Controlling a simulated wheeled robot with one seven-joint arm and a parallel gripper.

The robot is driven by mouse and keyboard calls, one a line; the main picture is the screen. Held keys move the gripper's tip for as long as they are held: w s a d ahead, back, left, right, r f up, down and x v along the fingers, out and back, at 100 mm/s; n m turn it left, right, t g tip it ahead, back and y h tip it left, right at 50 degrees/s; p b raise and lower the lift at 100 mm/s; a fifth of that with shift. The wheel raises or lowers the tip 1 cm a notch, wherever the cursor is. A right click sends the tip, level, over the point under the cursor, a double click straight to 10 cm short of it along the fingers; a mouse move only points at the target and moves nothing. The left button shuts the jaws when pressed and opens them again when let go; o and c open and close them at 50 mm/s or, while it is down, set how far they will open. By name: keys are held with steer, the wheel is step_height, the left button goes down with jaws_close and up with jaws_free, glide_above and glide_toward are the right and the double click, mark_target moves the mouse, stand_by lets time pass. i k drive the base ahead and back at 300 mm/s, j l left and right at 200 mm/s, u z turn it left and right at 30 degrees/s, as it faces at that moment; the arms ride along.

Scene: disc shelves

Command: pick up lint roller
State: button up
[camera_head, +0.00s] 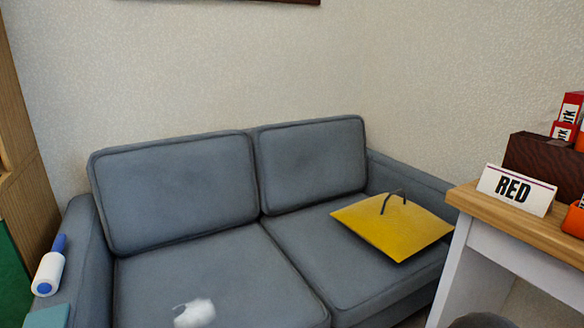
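The lint roller (49,267) has a white roll and a blue handle. It lies on the left armrest of the grey sofa (190,262), at the left side of the head view. Its blue handle points up and away toward the back. My gripper does not show clearly in this view, so I cannot see its fingers or where it is relative to the roller.
A yellow flat piece (393,226) with a dark handle lies on the right seat. White fluff (194,313) is on the left seat. A teal item (48,317) is at the front of the left armrest. A wooden-topped table (520,224) with a RED sign (516,190) stands right.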

mark_target(46, 280)
steer(key=u, duration=1.9)
